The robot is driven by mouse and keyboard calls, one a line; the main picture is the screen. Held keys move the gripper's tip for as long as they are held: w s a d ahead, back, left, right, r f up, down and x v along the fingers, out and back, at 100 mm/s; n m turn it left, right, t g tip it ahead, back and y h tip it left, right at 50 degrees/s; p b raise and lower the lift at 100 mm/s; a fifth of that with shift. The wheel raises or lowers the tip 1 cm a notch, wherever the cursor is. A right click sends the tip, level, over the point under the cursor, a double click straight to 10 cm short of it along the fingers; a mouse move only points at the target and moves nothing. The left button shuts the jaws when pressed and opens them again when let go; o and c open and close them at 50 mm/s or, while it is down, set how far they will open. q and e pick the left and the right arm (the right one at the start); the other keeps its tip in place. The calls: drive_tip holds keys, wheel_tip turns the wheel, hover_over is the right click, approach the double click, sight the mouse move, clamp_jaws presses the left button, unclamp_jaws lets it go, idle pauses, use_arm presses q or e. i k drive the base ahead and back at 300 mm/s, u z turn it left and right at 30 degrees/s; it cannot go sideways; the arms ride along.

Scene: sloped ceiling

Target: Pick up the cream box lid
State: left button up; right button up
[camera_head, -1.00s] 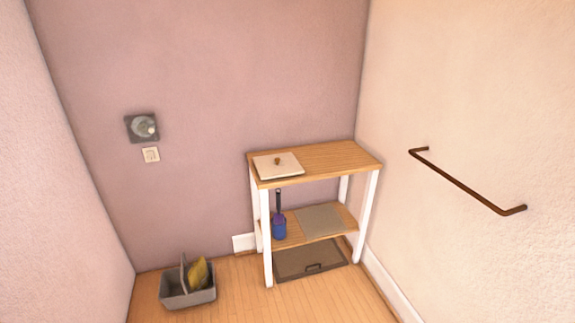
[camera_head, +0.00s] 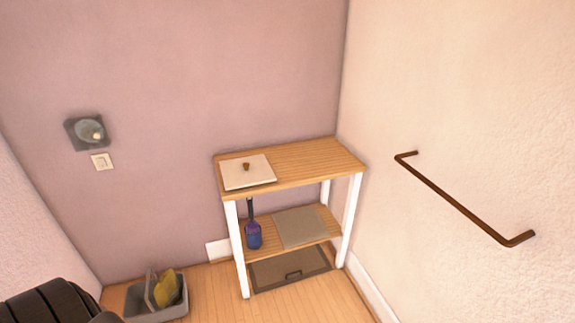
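The cream box lid (camera_head: 236,179) is a flat, square piece with a small brown knob on top. It lies on the left part of the wooden top of a small shelf unit (camera_head: 310,160) with white legs. A black part of my own arm shows at the bottom left corner. Neither gripper's fingers are in view, and nothing touches the lid.
A purple-blue bottle (camera_head: 254,236) and a grey flat panel (camera_head: 300,227) are on the middle shelf. A brown tray-like piece (camera_head: 270,274) lies below. A grey bin (camera_head: 160,312) with yellow contents stands on the floor at left. A brown rail (camera_head: 455,202) juts from the right wall.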

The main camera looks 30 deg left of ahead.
sight(243, 172)
drive_tip(key=u, duration=0.05)
drive_tip(key=i, duration=0.9)
drive_tip(key=u, duration=0.4)
